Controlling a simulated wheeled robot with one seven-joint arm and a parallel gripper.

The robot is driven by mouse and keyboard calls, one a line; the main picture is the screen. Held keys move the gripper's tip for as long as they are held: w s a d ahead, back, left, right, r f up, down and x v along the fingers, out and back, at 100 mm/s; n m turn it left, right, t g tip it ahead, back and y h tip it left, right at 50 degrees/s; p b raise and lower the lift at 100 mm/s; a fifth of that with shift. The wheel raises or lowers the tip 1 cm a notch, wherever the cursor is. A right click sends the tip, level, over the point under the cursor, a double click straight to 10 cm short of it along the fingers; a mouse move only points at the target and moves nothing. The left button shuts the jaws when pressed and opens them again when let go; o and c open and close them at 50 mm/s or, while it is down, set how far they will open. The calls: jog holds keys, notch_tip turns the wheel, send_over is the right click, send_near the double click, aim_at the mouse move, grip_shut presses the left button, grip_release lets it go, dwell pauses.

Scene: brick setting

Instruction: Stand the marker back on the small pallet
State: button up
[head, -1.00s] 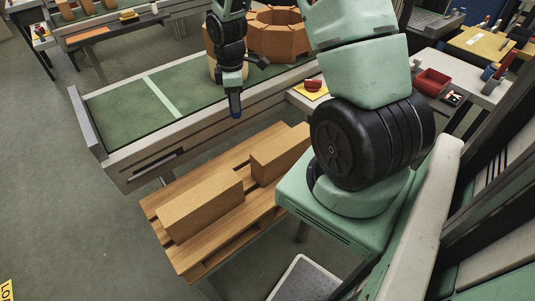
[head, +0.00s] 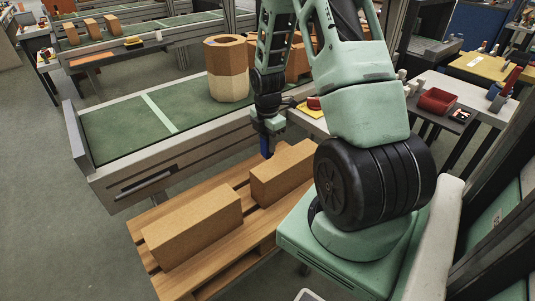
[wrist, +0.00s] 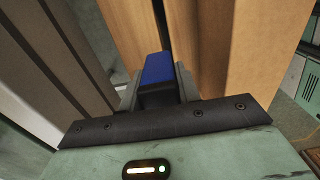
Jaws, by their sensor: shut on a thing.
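My gripper (head: 267,133) is shut on the blue marker (head: 265,147), which points down from the jaws. In the wrist view the marker (wrist: 157,68) shows as a blue block between the two fingers. The small pallet (head: 218,250) is wooden and slatted, in front of the conveyor.
Two brown blocks lie on the pallet, one at left (head: 193,228) and one at right (head: 283,172). The green conveyor (head: 120,130) runs behind, with a hollow tan block (head: 228,70) on it. A red bin (head: 437,101) stands on a side table.

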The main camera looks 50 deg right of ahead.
aim_at(267, 151)
jog(key=shift+f, duration=2.1)
jog(key=shift+f, duration=0.1)
jog(key=o, duration=0.8)
